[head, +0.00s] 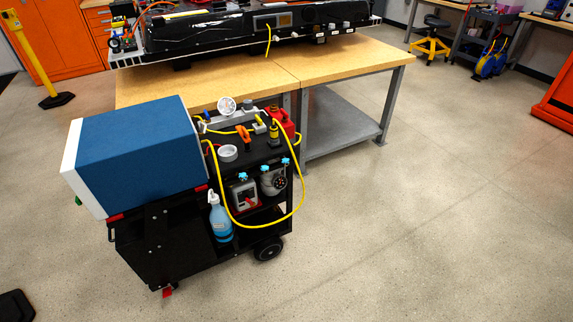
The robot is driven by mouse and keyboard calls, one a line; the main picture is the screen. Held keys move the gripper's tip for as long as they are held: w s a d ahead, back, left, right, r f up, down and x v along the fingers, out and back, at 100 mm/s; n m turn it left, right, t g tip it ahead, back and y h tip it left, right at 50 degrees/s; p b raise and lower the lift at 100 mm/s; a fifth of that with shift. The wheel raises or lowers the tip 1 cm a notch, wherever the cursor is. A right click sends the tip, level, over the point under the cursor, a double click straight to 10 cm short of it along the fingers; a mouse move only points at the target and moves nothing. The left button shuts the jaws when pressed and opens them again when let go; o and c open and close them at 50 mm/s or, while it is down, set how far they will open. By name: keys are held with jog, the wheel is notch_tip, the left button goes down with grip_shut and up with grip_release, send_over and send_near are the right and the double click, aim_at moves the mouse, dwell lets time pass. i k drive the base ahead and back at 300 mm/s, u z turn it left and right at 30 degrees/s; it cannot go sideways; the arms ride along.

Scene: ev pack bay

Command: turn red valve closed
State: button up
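A black wheeled cart (160,250) stands in front of the wooden workbench. On its top is a light grey manifold (228,121) with a round white gauge (227,104) and small coloured fittings. A red object (287,121) stands at the right end of the cart top, partly behind a yellow-and-black fitting (274,134). The red valve is too small or hidden to pick out for sure among these parts, and its handle position cannot be told. My gripper is not in view.
A large blue-and-white box (140,150) covers the cart's left side. A yellow hose (303,190) loops off its right side. A blue spray bottle (220,220) stands on the lower shelf. The workbench (340,62) bears a long black pack. Floor right of the cart is clear.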

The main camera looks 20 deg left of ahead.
aim_at(285, 116)
jog(key=k, duration=0.5)
jog(key=u, duration=0.25)
jog(key=i, duration=0.6)
jog(key=u, duration=0.5)
jog(key=i, duration=0.65)
jog(key=u, duration=0.3)
